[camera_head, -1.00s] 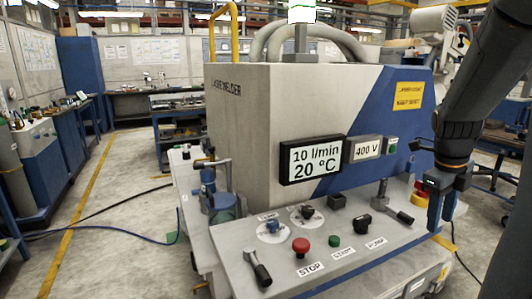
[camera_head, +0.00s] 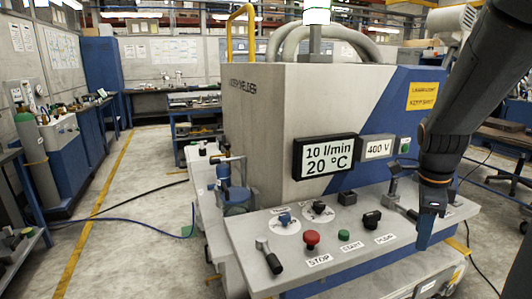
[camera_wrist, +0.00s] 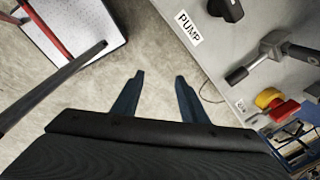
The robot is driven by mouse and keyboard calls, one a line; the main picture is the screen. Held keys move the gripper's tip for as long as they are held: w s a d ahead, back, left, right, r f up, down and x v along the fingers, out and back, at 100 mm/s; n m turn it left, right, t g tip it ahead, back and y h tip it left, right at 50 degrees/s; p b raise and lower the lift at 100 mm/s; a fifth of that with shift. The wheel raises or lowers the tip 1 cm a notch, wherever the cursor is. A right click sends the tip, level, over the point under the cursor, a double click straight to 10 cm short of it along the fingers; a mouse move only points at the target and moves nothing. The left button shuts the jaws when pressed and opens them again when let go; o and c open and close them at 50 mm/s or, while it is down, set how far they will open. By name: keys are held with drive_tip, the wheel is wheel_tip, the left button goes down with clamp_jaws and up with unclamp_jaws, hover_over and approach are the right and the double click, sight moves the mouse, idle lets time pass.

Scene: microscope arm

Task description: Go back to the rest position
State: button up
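My gripper (camera_head: 425,235) hangs pointing down at the front edge of the machine's control panel (camera_head: 285,258), near its right end. In the wrist view my gripper's two dark blue fingers (camera_wrist: 159,77) are apart with nothing between them, over the bare floor. The PUMP knob (camera_head: 371,220) is left of the gripper in the head view and shows in the wrist view (camera_wrist: 228,8). A lever handle (camera_wrist: 262,52) lies to the right of the fingers in the wrist view, clear of them.
The panel also carries a red STOP button (camera_head: 311,238), a green START button (camera_head: 344,235) and a left lever (camera_head: 269,256). The display (camera_head: 325,158) reads 10 l/min, 20 °C. A yellow and red knob (camera_wrist: 268,98) shows in the wrist view. Floor is free at left.

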drive_tip(key=s+a+f+n, duration=0.2)
drive_tip(key=a+n, duration=0.5)
drive_tip(key=n, duration=0.1)
drive_tip(key=s+a+f+n+y, duration=0.1)
drive_tip(key=s+a+f+n, duration=0.1)
drive_tip(key=a+n, duration=0.6)
drive_tip(key=s+a+f+n, duration=0.2)
drive_tip(key=s+a+n, duration=0.2)
drive_tip(key=a+n, duration=0.4)
drive_tip(key=shift+a+f+n+y, duration=0.2)
drive_tip(key=shift+f+n+y, duration=0.1)
drive_tip(key=shift+n, duration=0.1)
drive_tip(key=shift+d, duration=0.1)
